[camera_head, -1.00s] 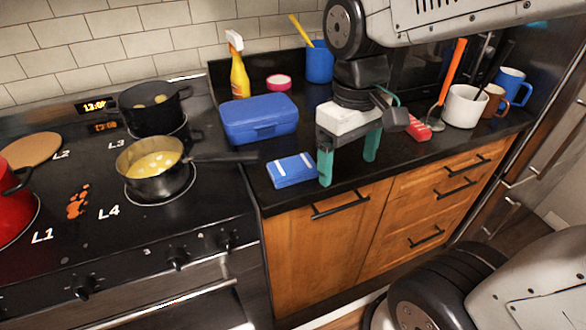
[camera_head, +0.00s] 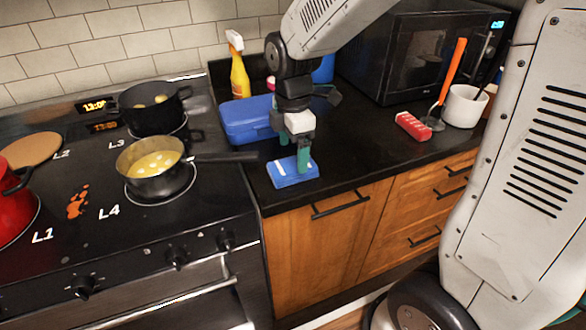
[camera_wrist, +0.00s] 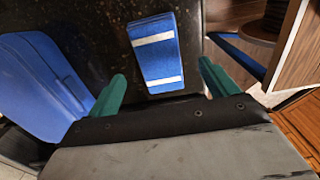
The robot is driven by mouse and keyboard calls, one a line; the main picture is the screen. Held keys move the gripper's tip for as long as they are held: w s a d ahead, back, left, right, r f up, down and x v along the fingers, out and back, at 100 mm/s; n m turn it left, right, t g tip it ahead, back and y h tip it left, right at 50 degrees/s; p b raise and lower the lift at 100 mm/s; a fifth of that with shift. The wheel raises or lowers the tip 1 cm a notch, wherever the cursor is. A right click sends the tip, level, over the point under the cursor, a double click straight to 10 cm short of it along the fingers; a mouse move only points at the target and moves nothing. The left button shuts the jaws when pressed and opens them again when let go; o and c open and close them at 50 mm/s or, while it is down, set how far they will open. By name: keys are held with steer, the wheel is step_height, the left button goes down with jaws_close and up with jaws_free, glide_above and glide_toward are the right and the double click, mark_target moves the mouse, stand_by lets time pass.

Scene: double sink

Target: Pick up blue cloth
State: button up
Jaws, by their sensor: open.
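The blue cloth (camera_head: 286,174), folded flat with white stripes, lies on the dark counter near its front edge, right of the stove. My gripper (camera_head: 294,155) is directly above or at the cloth, pointing down, with green fingers. In the wrist view the cloth (camera_wrist: 156,50) lies ahead of and between the two open fingertips of my gripper (camera_wrist: 160,80). Nothing is between the fingers. I cannot tell whether a fingertip touches the cloth in the head view.
A blue lunch box (camera_head: 245,122) stands just behind the cloth; it also shows at left in the wrist view (camera_wrist: 42,80). The pan's handle (camera_head: 225,157) reaches toward the cloth from the left. A red item (camera_head: 412,126) and white mug (camera_head: 464,106) are at right. Counter between is clear.

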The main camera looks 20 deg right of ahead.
mark_target(293, 164)
step_height(293, 164, down, 4)
steer(key=shift+w+f, duration=0.1)
steer(key=shift+f, duration=0.15)
steer(key=c, duration=1.2)
steer(key=shift+o, duration=0.2)
steer(key=shift+r, duration=0.2)
